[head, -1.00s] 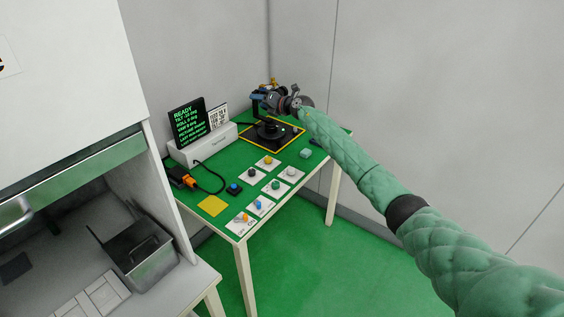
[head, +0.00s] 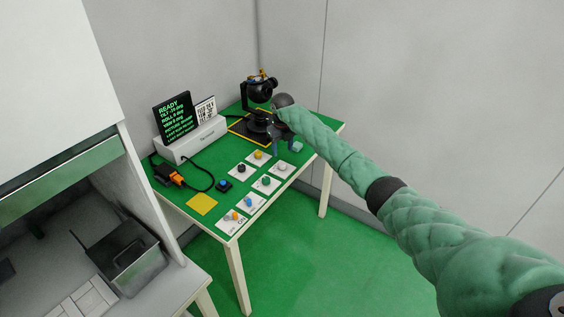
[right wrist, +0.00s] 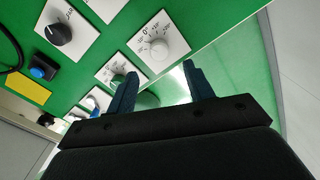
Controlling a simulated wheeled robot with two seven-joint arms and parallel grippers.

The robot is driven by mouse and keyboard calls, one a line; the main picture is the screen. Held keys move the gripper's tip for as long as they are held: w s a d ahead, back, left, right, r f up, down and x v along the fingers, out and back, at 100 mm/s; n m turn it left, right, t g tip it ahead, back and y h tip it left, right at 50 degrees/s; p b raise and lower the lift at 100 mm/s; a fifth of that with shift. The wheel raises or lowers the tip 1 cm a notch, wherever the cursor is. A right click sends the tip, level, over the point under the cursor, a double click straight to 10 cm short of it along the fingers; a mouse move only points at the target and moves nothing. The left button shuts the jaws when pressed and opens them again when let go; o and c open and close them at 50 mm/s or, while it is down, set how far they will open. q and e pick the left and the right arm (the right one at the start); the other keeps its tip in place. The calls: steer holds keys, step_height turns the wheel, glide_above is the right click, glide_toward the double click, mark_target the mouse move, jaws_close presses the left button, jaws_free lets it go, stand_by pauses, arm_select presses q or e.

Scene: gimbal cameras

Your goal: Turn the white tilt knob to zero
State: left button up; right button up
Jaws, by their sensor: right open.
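The white tilt knob (head: 283,166) sits on a white plate at the right of the knob group on the green table (head: 311,146). In the right wrist view the white knob (right wrist: 158,49) is just beyond my fingertips, on a plate with a printed scale around a 0 mark. My right gripper (head: 283,149) points down above the table, behind the white knob in the head view. Its two blue fingers (right wrist: 160,73) are apart, empty and not touching the knob. My left gripper is not in view.
Yellow (head: 259,154), black (head: 241,168) and green (head: 266,180) knobs sit close by. A gimbal camera (head: 259,91) stands behind my gripper. A screen (head: 173,118) shows READY and tilt and roll lines.

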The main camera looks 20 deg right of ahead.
mark_target(282, 164)
step_height(282, 164, down, 6)
steer(key=shift+a+r+p, duration=0.1)
steer(key=shift+p, duration=1.15)
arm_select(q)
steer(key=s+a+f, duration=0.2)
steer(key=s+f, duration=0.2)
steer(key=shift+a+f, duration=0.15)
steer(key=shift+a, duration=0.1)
arm_select(e)
steer(key=shift+f, duration=0.85)
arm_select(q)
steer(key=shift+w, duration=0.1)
arm_select(e)
steer(key=c, duration=1)
